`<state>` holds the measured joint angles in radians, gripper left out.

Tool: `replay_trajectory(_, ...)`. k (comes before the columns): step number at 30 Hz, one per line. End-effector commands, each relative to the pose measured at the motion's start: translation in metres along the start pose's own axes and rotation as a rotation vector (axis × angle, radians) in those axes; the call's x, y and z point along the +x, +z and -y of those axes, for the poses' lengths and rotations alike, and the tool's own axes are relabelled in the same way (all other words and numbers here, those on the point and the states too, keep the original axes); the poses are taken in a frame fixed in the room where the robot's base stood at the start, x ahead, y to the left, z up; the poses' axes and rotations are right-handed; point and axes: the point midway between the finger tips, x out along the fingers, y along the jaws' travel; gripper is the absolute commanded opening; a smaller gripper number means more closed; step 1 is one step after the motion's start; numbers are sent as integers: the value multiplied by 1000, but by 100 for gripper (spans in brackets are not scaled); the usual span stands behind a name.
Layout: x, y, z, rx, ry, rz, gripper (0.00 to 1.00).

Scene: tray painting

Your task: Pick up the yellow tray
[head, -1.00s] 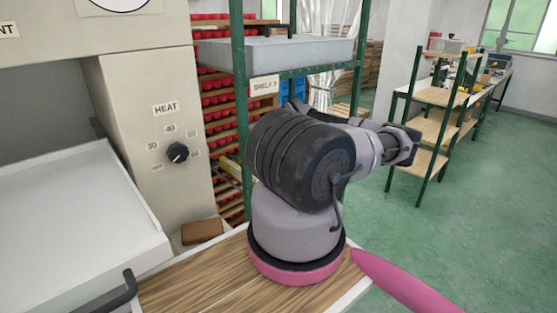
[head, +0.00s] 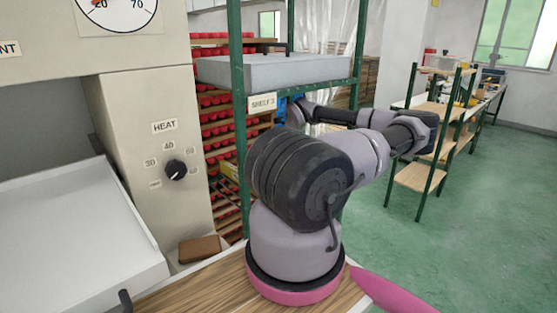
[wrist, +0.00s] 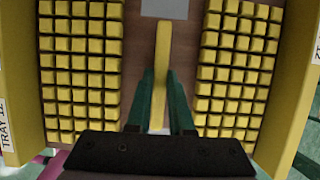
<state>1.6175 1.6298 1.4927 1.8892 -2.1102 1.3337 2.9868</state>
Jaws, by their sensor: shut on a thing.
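The yellow tray (wrist: 18,75) fills most of the wrist view. It has yellow side walls, a brown floor, and blocks of small yellow squares on both sides. A yellow bar (wrist: 163,45) runs along its middle. My gripper (wrist: 160,78) has its two green fingers on either side of this bar and is shut on it. The lower end of the tray is hidden behind my gripper's dark body. In the head view my gripper is hidden behind my arm and the shelf; a small yellow patch there is too small to identify.
A green-framed shelf (head: 238,100) with red items stands behind my arm. A beige cabinet with a heat knob (head: 176,169) and a white tray-like surface (head: 70,235) are at left. A wooden shelf unit (head: 420,178) stands at right. Green floor (head: 480,230) is open.

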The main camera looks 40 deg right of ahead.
Motion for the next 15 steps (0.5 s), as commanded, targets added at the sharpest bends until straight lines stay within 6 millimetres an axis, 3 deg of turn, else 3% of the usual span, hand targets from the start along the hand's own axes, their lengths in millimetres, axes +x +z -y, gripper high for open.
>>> replay_trajectory(15, -47, -112, 1, 0, -4, 0, 0)
